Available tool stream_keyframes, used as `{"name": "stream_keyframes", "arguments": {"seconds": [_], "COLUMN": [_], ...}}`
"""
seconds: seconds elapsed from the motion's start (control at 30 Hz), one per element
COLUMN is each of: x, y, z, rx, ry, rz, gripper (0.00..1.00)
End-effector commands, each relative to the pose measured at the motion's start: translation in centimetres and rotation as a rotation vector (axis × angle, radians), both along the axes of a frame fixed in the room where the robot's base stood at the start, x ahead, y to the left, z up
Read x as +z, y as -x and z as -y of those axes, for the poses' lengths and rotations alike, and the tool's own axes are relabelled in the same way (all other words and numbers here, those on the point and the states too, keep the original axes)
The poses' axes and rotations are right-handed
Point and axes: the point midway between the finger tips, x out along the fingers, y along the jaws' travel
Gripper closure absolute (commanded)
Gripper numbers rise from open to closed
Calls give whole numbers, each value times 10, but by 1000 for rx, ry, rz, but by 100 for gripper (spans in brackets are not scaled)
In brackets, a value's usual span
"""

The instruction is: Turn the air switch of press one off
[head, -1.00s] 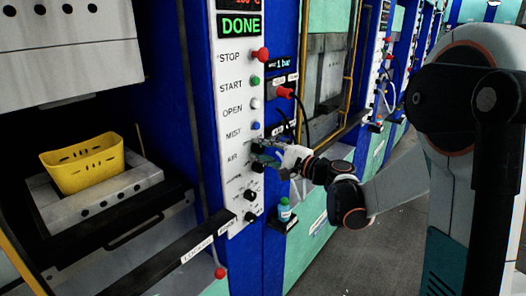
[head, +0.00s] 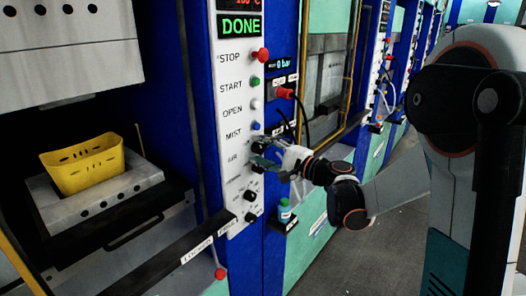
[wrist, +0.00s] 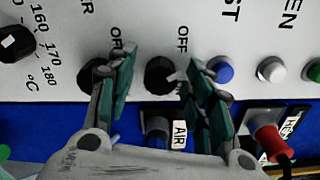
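The air switch (wrist: 158,76) is a black round knob on the white control panel of press one (head: 234,110). In the wrist view it sits between my gripper's two fingers, with an "OFF" label at its upper right and a light mark on its right side. My gripper (wrist: 162,72) is open, with its teal-padded fingers apart on either side of the knob. The right finger is close to the knob; I cannot tell whether it touches. In the head view my gripper (head: 262,154) is at the panel and partly hides the knobs. The pressure display (head: 284,64) reads 0 bar.
A second black knob (wrist: 92,74) lies beside the left finger. Blue (wrist: 221,70) and white (wrist: 271,70) buttons are to the right. A red connector with a cable (head: 284,93) and a small bottle (head: 285,211) are near my gripper. A yellow basket (head: 83,163) sits in the press.

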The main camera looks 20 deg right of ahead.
Motion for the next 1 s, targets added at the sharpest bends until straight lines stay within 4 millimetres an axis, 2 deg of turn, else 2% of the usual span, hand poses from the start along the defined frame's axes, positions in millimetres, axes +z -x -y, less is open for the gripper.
{"name": "stream_keyframes", "arguments": {"seconds": [0.27, 0.7, 1.0], "x": [0, 0, 0], "y": [9, 76, 96], "z": [8, 57, 71], "rx": [-1, -4, -1], "ry": [-1, 0, 0], "rz": [0, 0, 0], "gripper": [53, 53, 53]}}
